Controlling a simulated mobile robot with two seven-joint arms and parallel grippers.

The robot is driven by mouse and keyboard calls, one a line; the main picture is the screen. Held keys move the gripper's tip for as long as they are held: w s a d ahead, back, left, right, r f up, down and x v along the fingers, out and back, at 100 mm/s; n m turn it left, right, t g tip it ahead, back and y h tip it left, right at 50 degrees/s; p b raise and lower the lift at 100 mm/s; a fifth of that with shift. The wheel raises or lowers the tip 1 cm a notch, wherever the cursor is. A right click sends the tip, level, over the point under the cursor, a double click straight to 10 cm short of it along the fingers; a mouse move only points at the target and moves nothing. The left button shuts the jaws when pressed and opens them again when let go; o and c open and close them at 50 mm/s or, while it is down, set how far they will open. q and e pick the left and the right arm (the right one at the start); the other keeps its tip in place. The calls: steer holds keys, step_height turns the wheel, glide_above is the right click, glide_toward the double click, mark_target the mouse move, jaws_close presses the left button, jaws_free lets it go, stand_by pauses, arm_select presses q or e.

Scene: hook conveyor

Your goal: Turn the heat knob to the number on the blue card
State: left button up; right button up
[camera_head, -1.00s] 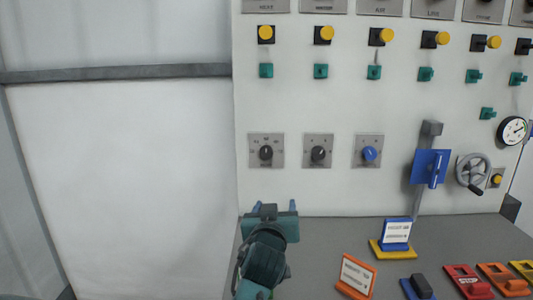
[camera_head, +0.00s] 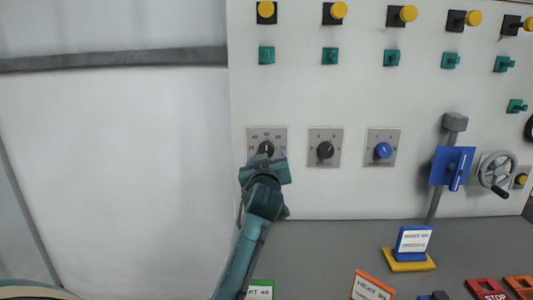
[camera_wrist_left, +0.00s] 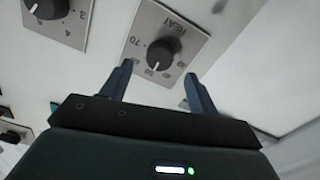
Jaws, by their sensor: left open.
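The heat knob (camera_head: 266,148) is a dark round knob on a grey plate marked with numbers, leftmost in the panel's lower row. In the left wrist view the knob (camera_wrist_left: 160,53) has a plate reading HEAT; its white mark seems to point near 50. My left gripper (camera_head: 265,166) is open in front of the plate. In the wrist view its fingers (camera_wrist_left: 159,72) are on either side of the knob's near edge, not closed on it. The blue card (camera_head: 413,240) stands on a yellow base; its text is too small to read. My right gripper is out of view.
A middle dial (camera_head: 325,150) and a blue knob (camera_head: 383,150) sit to the right. A blue lever plate (camera_head: 452,166) and handwheel (camera_head: 495,171) lie farther right. Green (camera_head: 259,290) and orange (camera_head: 371,286) cards show heat labels on the grey counter (camera_head: 330,240).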

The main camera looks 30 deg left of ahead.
mark_target(267, 150)
arm_select(q)
steer(key=x, duration=0.5)
steer(key=shift+d, duration=0.1)
steer(key=shift+c, duration=0.6)
steer(key=c, duration=0.8)
steer(key=shift+c, duration=0.2)
